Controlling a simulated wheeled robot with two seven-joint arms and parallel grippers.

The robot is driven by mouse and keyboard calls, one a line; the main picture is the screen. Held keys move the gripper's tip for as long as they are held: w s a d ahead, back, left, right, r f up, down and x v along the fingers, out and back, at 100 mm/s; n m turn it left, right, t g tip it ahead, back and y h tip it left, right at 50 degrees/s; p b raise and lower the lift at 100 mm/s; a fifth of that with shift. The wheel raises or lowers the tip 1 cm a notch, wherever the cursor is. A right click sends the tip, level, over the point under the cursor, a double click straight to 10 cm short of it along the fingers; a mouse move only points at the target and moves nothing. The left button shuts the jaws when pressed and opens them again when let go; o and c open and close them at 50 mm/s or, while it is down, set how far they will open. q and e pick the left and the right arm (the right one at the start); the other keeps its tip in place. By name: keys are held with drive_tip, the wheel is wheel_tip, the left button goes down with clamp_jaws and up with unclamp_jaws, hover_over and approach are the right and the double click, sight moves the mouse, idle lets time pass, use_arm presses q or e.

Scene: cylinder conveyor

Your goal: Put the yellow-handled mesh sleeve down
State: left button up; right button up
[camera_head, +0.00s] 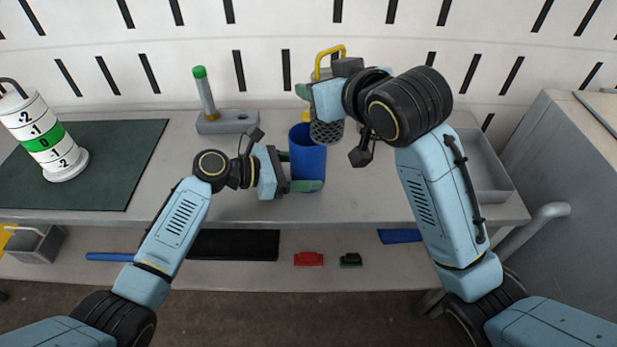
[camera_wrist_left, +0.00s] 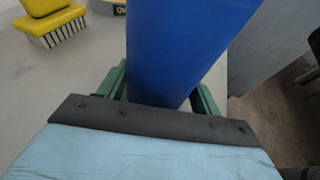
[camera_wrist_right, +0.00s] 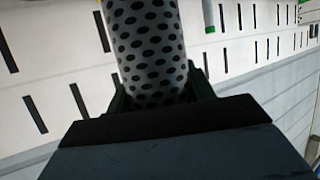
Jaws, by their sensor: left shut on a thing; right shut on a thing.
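The yellow-handled mesh sleeve is a grey perforated cylinder (camera_head: 326,133) with a yellow handle (camera_head: 329,56) on top. My right gripper (camera_head: 318,92) is shut on it, and the arm and gripper hide much of it. In the right wrist view the perforated wall (camera_wrist_right: 150,45) stands between the fingers. My left gripper (camera_head: 295,171) is shut on a blue cylinder (camera_head: 308,157), in front and slightly left of the sleeve. The blue cylinder fills the middle of the left wrist view (camera_wrist_left: 185,45).
A green-topped peg (camera_head: 204,92) stands on a grey block. A striped numbered cylinder (camera_head: 45,140) stands on a dark mat (camera_head: 120,165) at left. A yellow brush (camera_wrist_left: 48,25) lies near the blue cylinder. A grey tray (camera_head: 490,185) is at right. Bare tabletop (camera_head: 375,195) shows between.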

sight(304, 125)
drive_tip(key=w+a+f+n+y, duration=0.1)
drive_tip(key=w+a+f, duration=0.1)
drive_tip(key=f, duration=0.6)
drive_tip(key=shift+a+f, duration=0.35)
drive_tip(key=shift+a, duration=0.3)
drive_tip(key=shift+w+f, duration=0.1)
drive_tip(key=shift+f, duration=0.1)
drive_tip(key=shift+f, duration=0.35)
drive_tip(key=o, duration=1.2)
drive_tip(key=shift+f+g, duration=0.1)
drive_tip(key=shift+g, duration=0.2)
